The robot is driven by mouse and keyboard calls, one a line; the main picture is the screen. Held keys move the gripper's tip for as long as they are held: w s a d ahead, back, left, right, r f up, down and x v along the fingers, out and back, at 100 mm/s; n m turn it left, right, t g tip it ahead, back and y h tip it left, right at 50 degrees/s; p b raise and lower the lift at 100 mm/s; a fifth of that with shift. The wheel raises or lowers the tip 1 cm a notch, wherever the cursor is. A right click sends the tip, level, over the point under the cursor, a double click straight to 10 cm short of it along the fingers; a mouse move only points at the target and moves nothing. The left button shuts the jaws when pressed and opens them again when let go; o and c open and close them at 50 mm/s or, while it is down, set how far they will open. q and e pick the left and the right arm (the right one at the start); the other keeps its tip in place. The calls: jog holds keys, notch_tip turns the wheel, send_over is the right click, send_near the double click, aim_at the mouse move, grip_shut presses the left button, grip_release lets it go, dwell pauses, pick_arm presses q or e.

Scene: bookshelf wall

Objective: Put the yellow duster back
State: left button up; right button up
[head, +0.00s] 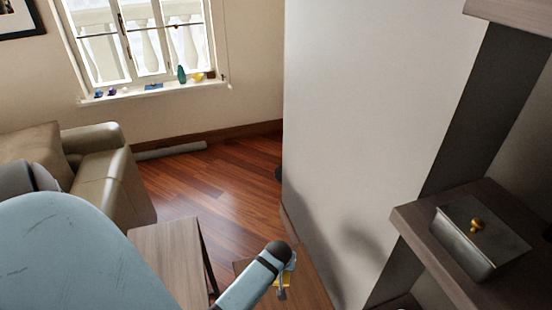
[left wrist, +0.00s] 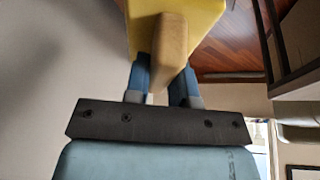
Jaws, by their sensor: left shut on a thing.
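The yellow duster (left wrist: 190,22) has a yellow body and a tan wooden-looking part (left wrist: 168,50). It fills the top middle of the left wrist view. My left gripper (left wrist: 165,80) is shut on it, with the two blue fingers around the tan part. In the head view my left gripper (head: 283,284) is at the bottom middle, mostly hidden behind my wrist. Only a small yellow piece of the duster (head: 291,265) shows there. My right gripper is in neither view.
A white wall (head: 365,110) stands just right of my left arm. Right of it, a dark wooden shelf (head: 415,222) holds a grey box (head: 475,245) with a gold knob. A wooden table (head: 165,250) and a beige sofa (head: 105,180) are at left. Wooden floor is open beyond.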

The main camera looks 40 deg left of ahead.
pick_arm(q)
jog(key=shift+n, duration=0.3)
jog(key=f, duration=0.1)
jog(key=s+f, duration=0.1)
jog(key=f, duration=0.1)
jog(key=f+b, duration=0.1)
jog(key=shift+s+a+f, duration=0.2)
jog(key=shift+a+f, duration=0.05)
jog(key=shift+a, duration=0.05)
notch_tip(320, 180, down, 19)
jog(key=b, duration=0.4)
jog(key=shift+r+b, duration=0.1)
jog(key=shift+b, duration=0.2)
jog(key=shift+f, duration=0.35)
jog(key=o, duration=0.8)
jog(key=shift+o, duration=0.2)
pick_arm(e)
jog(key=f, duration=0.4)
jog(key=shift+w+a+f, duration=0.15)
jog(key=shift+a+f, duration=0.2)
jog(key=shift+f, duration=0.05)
